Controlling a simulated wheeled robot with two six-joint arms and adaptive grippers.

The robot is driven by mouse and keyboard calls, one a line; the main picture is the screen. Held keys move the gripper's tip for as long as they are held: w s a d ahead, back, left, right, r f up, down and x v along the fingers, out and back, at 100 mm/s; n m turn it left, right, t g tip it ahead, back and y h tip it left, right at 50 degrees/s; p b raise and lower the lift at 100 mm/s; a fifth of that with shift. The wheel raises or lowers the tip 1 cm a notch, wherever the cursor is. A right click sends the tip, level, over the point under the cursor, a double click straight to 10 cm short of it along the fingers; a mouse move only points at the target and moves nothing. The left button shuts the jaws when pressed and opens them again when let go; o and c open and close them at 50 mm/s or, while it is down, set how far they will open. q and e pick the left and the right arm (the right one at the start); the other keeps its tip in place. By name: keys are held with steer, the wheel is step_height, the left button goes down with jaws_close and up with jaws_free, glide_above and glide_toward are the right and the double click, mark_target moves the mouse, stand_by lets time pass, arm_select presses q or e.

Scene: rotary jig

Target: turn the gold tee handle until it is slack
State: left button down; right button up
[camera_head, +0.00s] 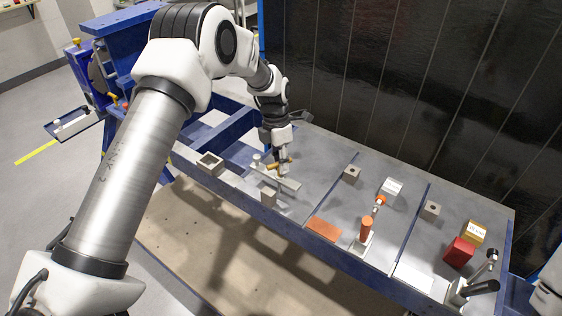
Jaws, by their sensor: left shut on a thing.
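The gold tee handle (286,160) sits on a grey metal fixture (288,184) on the left part of the blue-framed table. My left gripper (281,165) comes down on it from above and is shut on it. The fingers hide part of the handle. The fixture has a flat bar across it and a block (268,196) at its front. I cannot tell the handle's tightness from this view. My right gripper is not in view.
Right of the fixture are an orange plate (323,229), a clamp with an orange handle (366,230), small grey blocks (352,174), a red block (459,252) and a black-handled clamp (482,287). A square tube (210,163) stands at left. A dark wall (420,90) rises behind.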

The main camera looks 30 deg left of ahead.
arm_select(q)
steer(key=shift+s+f, duration=0.15)
steer(key=shift+f, duration=0.05)
stand_by(0.3)
steer(key=c, duration=1.1)
jaws_free()
steer(key=shift+r, duration=0.1)
steer(key=shift+w+r, duration=0.2)
steer(key=shift+r, duration=0.15)
steer(key=r, duration=0.3)
steer(key=a+r, duration=0.1)
steer(key=r, duration=0.3)
steer(key=w+r, duration=0.1)
steer(key=r, duration=0.3)
steer(key=shift+w+a, duration=0.1)
steer(key=shift+a, duration=0.3)
